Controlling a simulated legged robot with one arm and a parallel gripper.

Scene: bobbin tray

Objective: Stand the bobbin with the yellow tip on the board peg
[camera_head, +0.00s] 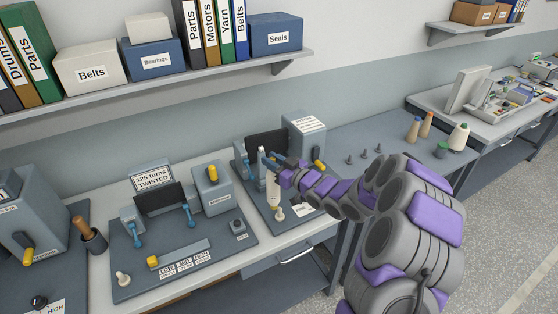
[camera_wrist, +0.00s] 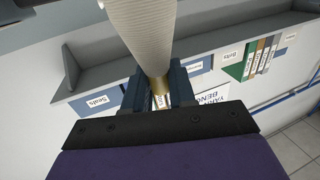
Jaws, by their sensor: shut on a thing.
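My gripper (camera_head: 273,162) is shut on a cream bobbin (camera_head: 273,190) and holds it by its narrow end, with the wide part hanging below, above the front of the right winding machine. In the wrist view the pale bobbin (camera_wrist: 145,32) narrows to a gold-yellow end between my two fingers (camera_wrist: 160,88). Several short dark pegs (camera_head: 364,153) stand bare on the blue-grey surface to the right of the machine. Whether the held bobbin touches the machine cannot be told.
Tan and orange bobbins (camera_head: 426,124), a white green-tipped bobbin (camera_head: 458,136) and a green item (camera_head: 442,148) stand right of the pegs. A shelf (camera_head: 150,85) with boxes and binders hangs above.

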